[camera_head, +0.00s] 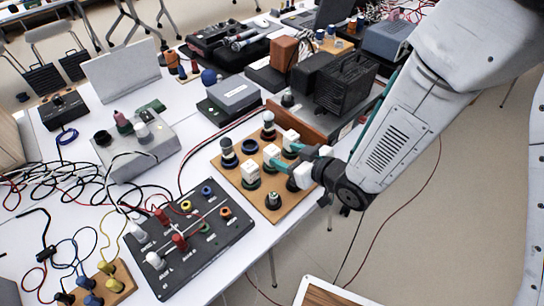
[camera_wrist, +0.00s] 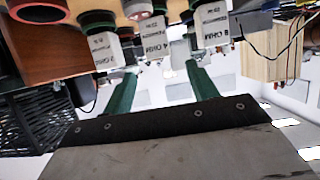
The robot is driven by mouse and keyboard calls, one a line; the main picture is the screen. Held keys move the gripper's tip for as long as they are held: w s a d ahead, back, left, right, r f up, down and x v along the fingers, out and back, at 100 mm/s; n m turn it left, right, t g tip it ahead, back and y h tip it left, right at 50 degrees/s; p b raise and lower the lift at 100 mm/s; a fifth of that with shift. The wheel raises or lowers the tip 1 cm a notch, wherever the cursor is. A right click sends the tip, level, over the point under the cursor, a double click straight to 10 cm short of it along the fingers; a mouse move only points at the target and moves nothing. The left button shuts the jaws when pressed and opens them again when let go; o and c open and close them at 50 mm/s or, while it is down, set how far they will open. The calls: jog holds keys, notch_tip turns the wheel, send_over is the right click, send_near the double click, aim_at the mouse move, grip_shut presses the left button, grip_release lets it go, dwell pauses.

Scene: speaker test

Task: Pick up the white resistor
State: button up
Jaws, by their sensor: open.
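Three white resistor blocks stand on a wooden board (camera_head: 228,188) with dark terminals. The near one (camera_head: 250,172), the middle one (camera_head: 270,152) and the far one (camera_head: 290,137) form a row in the head view. In the wrist view their labels seem to read 2 OHM (camera_wrist: 103,48), 4 OHM (camera_wrist: 153,40) and 8 OHM (camera_wrist: 213,22). My gripper (camera_head: 280,155) reaches in from the right with its green fingers apart. In the wrist view the open fingers (camera_wrist: 160,72) point toward the middle block, one to each side of it. I cannot tell whether they touch any block.
A black circuit board (camera_head: 185,240) with knobs lies front left of the wooden board. A black ribbed box (camera_head: 330,85) stands behind. A grey box (camera_head: 135,145) and loose wires fill the left of the table. Open floor (camera_head: 430,230) lies to the right.

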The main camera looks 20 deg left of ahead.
aim_at(273, 150)
jog(key=x, duration=0.7)
jog(key=shift+f, duration=0.1)
jog(key=shift+d, duration=0.1)
jog(key=c, duration=1.1)
